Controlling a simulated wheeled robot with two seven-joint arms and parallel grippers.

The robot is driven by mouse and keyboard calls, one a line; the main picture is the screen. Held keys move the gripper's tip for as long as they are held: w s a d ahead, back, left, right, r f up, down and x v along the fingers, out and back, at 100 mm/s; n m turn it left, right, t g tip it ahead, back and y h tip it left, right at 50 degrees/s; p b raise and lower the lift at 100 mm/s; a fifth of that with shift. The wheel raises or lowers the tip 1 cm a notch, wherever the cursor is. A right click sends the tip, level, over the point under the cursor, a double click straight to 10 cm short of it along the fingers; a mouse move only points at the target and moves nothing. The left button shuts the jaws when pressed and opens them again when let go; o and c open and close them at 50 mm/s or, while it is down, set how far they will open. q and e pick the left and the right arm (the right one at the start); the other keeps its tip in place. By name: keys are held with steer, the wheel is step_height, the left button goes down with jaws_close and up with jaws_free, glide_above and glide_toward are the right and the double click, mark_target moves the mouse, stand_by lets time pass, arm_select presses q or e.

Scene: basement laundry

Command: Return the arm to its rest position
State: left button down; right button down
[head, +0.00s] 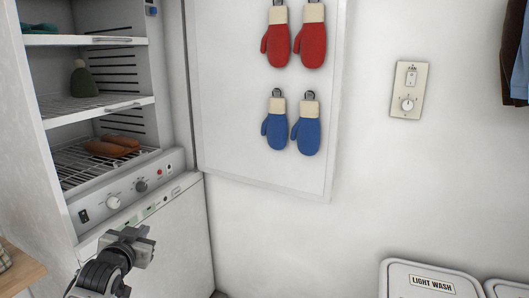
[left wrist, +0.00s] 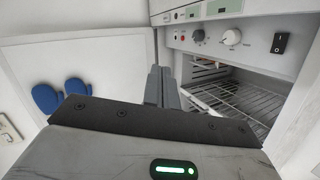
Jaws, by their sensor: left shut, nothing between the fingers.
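My left gripper (head: 138,236) shows at the lower left of the head view, in front of the white drying cabinet (head: 205,240). In the left wrist view its fingers (left wrist: 162,86) are together with nothing between them. The cabinet's control panel (head: 128,196) with knobs is just behind and above the gripper. In the left wrist view the panel (left wrist: 215,38) appears at the upper right, above a wire rack (left wrist: 235,100). I cannot tell whether the gripper touches the cabinet. My right gripper is not in view.
Open cabinet shelves hold a dark green hat (head: 83,82) and orange-brown items (head: 112,147). A "LIGHT WASH" bin (head: 408,285) stands lower right. A wooden surface (head: 20,270) is at far left.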

arm_select(q)
steer(key=s+d+f+g+h, duration=0.25)
steer(key=s+d+f, duration=0.65)
steer(key=s+f, duration=0.5)
steer(key=s+d+g+h, duration=0.1)
steer(key=s+d, duration=0.3)
steer(key=s, duration=0.6)
steer(key=s+d+f+g+h, duration=0.1)
steer(key=s+d, duration=0.3)
steer(key=s, duration=0.6)
steer(key=shift+f, duration=0.25)
